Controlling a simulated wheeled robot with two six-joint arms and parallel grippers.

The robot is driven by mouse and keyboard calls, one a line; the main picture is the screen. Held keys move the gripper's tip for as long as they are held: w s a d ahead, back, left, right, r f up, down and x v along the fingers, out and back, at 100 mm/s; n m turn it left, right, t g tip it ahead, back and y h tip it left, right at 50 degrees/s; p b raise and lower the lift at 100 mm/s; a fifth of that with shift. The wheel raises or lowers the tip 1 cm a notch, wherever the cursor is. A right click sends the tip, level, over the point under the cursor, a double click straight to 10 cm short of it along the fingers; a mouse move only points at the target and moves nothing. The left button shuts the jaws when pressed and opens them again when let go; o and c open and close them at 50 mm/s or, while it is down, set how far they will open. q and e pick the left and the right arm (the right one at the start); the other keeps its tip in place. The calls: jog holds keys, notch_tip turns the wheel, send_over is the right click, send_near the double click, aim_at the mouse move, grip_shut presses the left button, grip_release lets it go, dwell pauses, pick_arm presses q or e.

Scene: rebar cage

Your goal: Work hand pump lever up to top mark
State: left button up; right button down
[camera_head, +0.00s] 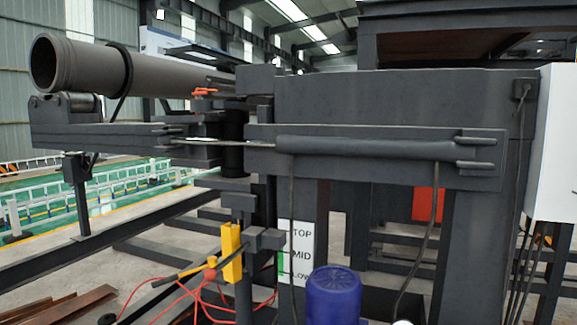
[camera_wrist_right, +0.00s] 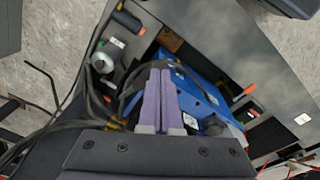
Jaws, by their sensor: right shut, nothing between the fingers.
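In the head view, a white mark plate (camera_head: 301,250) reads TOP, MID and LOW from top to bottom, with a green strip on its left edge. Left of it are a yellow bracket (camera_head: 231,254) and an orange ball (camera_head: 210,274). A thin dark rod (camera_head: 176,287) slopes from lower left up to the bracket; it looks like the pump lever, but I cannot tell which mark it matches. My right gripper (camera_wrist_right: 161,72) shows only in the right wrist view, with its purple fingers together and empty, away from the lever. My left gripper is not in view.
A blue cylinder (camera_head: 333,297) stands in front of the plate, at the bottom. Red cables (camera_head: 190,293) hang around the orange ball. A large dark frame (camera_head: 400,100) fills the upper right, and a grey pipe (camera_head: 90,68) rests on rollers at upper left.

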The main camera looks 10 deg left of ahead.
jog(key=shift+s+f+b, duration=0.35)
jog(key=shift+f+b, duration=0.05)
jog(key=shift+f, duration=0.15)
jog(key=shift+s+a+f+b, duration=0.15)
jog(key=shift+s+f+b, duration=0.25)
jog(key=shift+f+b, duration=0.2)
jog(key=shift+s+a+f+b, duration=0.1)
jog(key=shift+s+f+b, duration=0.2)
jog(key=shift+f+b, duration=0.3)
jog(key=shift+s+f+b, duration=0.35)
jog(key=shift+f+b, duration=0.2)
jog(key=shift+b, duration=0.05)
